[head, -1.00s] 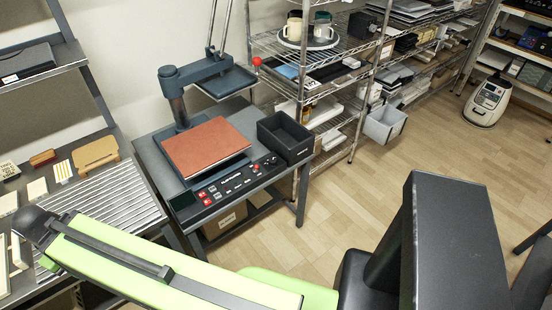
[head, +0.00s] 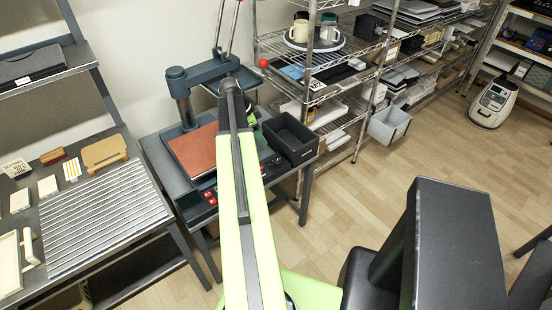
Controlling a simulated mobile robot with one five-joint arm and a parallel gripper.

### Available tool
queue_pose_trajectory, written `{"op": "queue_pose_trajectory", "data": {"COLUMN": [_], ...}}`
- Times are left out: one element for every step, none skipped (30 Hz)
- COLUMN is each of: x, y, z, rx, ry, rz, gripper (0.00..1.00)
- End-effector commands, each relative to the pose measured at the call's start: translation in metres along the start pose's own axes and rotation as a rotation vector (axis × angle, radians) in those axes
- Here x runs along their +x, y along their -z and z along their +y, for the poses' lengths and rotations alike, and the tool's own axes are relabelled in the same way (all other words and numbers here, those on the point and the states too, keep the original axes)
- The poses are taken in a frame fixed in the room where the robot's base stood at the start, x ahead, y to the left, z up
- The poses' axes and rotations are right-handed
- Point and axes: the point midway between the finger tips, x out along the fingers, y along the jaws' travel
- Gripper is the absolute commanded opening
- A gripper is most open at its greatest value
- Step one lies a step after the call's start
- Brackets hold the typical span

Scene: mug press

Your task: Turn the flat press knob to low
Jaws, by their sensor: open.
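The flat press (head: 196,148) stands on a grey table left of centre, with a red-brown pad on its bed. Its dark control panel (head: 205,197) runs along the front edge, with red buttons at the left end. My green arm crosses the middle of the panel and hides much of it. The panel's right end shows just right of the arm, but I cannot make out the knob or its setting there.
An open black bin (head: 289,138) stands on the table close to the right of my arm. The press's upper plate and lever rise behind the arm. A wire shelf (head: 335,70) stands at the right. A ribbed metal rack (head: 105,220) is at the left.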

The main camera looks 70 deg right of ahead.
Motion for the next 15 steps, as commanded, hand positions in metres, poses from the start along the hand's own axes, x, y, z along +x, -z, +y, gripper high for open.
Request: {"op": "queue_pose_trajectory", "data": {"x": [0.001, 0.001, 0.002, 0.003, 0.005, 0.008, 0.011, 0.015, 0.02, 0.025, 0.031, 0.039, 0.045, 0.052, 0.061], "y": [0.001, 0.0, 0.0, -0.001, -0.001, -0.002, -0.002, -0.003, -0.003, -0.004, -0.004, -0.005, -0.005, -0.006, -0.006], "z": [0.0, 0.0, 0.0, 0.0, 0.0, 0.0, 0.0, 0.0, 0.0, 0.0, 0.0, 0.0, 0.0, 0.0, 0.0], "rx": [0.003, 0.003, 0.002, 0.001, 0.001, 0.0, 0.0, 0.0, 0.0, -0.001, -0.001, -0.002, -0.002, -0.003, -0.003], "ry": [0.0, 0.0, 0.0, 0.0, 0.0, 0.0, 0.001, 0.001, 0.001, 0.001, 0.001, 0.001, 0.001, 0.001, 0.001], "rz": [0.001, 0.0, 0.0, 0.0, 0.0, 0.0, 0.0, 0.0, 0.0, 0.0, 0.0, 0.0, 0.0, 0.0, -0.001], "gripper": [0.54, 0.54, 0.54, 0.54, 0.54, 0.54, 0.54, 0.54, 0.54, 0.54, 0.54, 0.54, 0.54, 0.54, 0.54]}}
